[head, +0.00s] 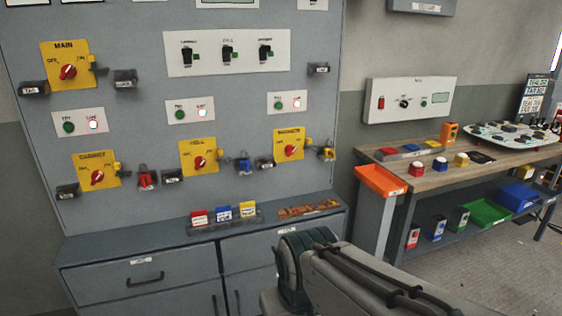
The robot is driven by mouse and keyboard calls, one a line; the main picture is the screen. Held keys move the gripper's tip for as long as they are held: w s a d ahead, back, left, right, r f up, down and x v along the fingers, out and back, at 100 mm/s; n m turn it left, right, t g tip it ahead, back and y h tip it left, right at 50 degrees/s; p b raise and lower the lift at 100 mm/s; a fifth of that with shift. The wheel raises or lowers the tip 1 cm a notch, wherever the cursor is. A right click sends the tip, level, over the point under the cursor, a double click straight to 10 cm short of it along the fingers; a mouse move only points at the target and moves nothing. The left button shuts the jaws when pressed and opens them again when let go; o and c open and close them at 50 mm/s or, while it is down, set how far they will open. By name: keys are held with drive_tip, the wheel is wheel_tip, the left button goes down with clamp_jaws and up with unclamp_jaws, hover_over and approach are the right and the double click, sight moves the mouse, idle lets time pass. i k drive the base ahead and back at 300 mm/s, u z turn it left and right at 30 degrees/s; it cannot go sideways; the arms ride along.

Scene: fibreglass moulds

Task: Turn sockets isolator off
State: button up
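Three yellow isolator plates with red rotary knobs sit in the lower row of the grey panel, and a main isolator (66,66) sits above at the left. The lower right plate (289,144) appears to be the sockets isolator, though its label is too small to read surely. Its red knob (291,150) seems turned toward the upper right, the ON side; the exact angle is hard to tell. A yellow padlock (327,154) hangs just right of it. A grey link of my arm rises at bottom centre, below the panel; my gripper is out of view.
Cabinet (97,178) and cell (199,155) isolators stand to the left, with red (146,179) and blue (243,165) padlocks. A ledge (180,233) below holds small coloured blocks. A wooden bench (420,178) and orange tray (381,181) stand at right.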

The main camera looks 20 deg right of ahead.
sight(290, 149)
drive_tip(key=z, duration=0.45)
drive_tip(key=i, duration=1.3)
drive_tip(key=u, duration=0.4)
